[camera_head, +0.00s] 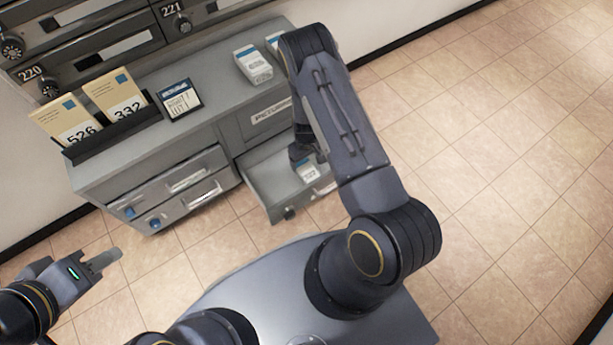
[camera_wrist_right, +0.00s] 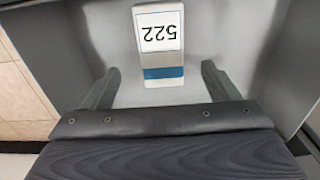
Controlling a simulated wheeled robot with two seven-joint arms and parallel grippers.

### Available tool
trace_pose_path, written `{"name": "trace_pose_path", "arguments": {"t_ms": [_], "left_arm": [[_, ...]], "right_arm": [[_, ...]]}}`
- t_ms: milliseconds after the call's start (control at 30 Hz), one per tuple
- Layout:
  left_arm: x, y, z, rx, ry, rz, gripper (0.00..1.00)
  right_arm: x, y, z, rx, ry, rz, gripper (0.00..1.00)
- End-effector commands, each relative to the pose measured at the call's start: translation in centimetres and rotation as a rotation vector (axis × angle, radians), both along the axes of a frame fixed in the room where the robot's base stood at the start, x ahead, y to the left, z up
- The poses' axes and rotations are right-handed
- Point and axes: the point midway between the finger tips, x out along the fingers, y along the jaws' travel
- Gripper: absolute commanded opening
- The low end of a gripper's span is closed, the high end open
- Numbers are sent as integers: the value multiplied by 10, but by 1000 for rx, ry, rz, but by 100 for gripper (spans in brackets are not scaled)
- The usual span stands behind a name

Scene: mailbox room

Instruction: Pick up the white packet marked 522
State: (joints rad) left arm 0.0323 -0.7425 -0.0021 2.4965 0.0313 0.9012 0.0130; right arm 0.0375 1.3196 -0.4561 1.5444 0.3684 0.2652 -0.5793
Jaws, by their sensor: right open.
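The white packet marked 522 (camera_wrist_right: 159,38) lies in an open grey drawer, with a blue band on its near end in the right wrist view. It also shows in the head view (camera_head: 308,172), partly hidden by my right arm. My right gripper (camera_wrist_right: 158,82) is open, its two fingers on either side of the packet's blue end, with gaps on both sides. I cannot tell how far above the drawer floor the fingers are. My left gripper (camera_head: 112,258) is over the floor at the left, away from the cabinet; its finger gap is unclear.
The open drawer (camera_head: 262,190) juts out from the grey cabinet (camera_head: 215,120). On top stand envelopes marked 526 (camera_head: 68,125) and 332 (camera_head: 118,98), a small framed card (camera_head: 179,100) and a white box (camera_head: 253,65). Mailboxes (camera_head: 90,45) rise behind. Tiled floor at right is clear.

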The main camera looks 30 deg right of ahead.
Motion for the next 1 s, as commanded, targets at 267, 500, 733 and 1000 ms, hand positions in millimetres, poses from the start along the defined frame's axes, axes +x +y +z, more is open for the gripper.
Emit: {"name": "trace_pose_path", "arguments": {"t_ms": [267, 500, 733, 1000], "left_arm": [[0, 0, -14, 0, 0, 0, 36], [0, 0, -35, 0, 0, 0, 36], [0, 0, -38, 0, 0, 0, 36], [0, 0, -37, 0, 0, 0, 36]], "right_arm": [[-1, 1, -30, 0, 1, 1, 82], [-3, 2, -66, 0, 3, 0, 82], [-3, 2, -75, 0, 1, -1, 82], [-3, 2, -74, 1, 2, 0, 60]]}}
